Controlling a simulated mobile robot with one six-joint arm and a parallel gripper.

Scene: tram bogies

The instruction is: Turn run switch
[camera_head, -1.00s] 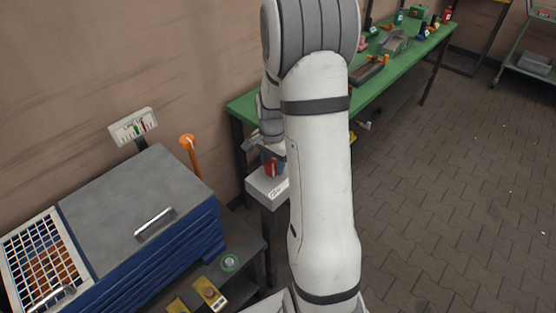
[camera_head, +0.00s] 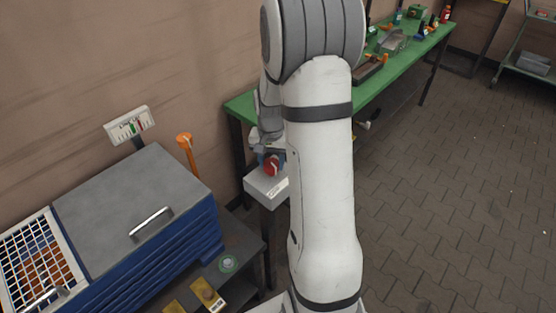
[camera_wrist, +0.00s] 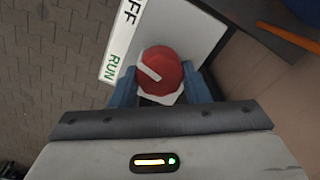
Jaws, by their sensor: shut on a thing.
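The run switch is a round red knob (camera_wrist: 160,72) with a white pointer line, on a pale grey box (camera_head: 266,188). The knob also shows in the head view (camera_head: 272,164). My gripper (camera_wrist: 163,90) has its blue fingers on either side of the knob and is shut on it. In the wrist view the box face carries a green RUN label (camera_wrist: 114,68) and a dark label ending in FF (camera_wrist: 129,18). The white line slants between the picture's upper left and the knob's middle. Part of the box is hidden by the gripper.
A blue cabinet with a grey lid (camera_head: 130,200) stands at the left, with an orange handle (camera_head: 186,146) behind it. A green workbench (camera_head: 400,65) with several tools runs along the wall. Paved floor (camera_head: 450,200) at right is clear.

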